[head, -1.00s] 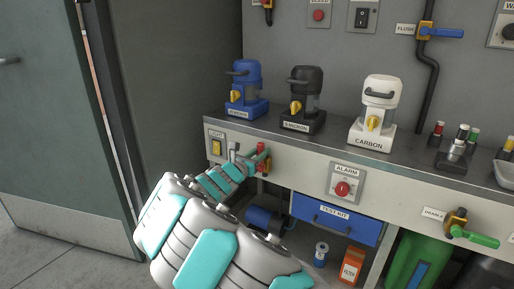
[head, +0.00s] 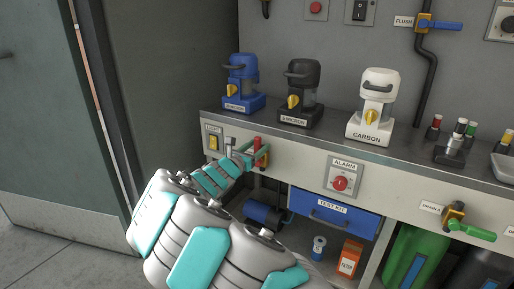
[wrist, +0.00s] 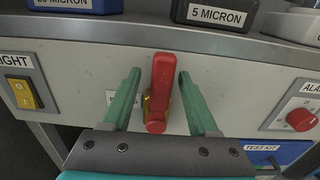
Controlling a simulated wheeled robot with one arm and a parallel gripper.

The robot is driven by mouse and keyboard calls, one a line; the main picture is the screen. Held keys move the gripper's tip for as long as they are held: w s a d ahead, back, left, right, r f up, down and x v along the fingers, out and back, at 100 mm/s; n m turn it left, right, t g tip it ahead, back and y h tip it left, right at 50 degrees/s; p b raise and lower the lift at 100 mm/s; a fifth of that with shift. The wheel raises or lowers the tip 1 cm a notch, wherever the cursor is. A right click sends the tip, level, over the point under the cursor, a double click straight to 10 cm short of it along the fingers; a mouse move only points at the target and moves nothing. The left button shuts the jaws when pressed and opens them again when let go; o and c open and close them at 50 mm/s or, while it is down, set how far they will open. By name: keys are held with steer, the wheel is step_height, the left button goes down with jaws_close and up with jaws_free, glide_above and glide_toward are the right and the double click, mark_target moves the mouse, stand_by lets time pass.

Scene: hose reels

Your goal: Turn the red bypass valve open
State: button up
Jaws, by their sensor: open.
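The red bypass valve handle (wrist: 161,88) stands on a brass body on the bench's front panel in the wrist view. Its lever looks upright. A label beside it is mostly hidden by a finger. My gripper (wrist: 158,92) is open, with one green finger on each side of the red handle and a visible gap on both sides. In the head view the red handle (head: 257,147) shows at the tip of my gripper (head: 250,155), and my arm covers part of the area below it.
Blue (head: 240,84), black (head: 300,92) and white (head: 376,106) filter housings stand on the bench above. A blue test kit drawer (head: 332,212) is below right.

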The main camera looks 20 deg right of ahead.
mark_target(255, 148)
steer(key=v, duration=0.6)
steer(key=shift+s+a+b, duration=0.2)
steer(key=shift+a+b, duration=0.1)
steer(key=shift+a, duration=0.05)
steer(key=shift+s+a, duration=0.35)
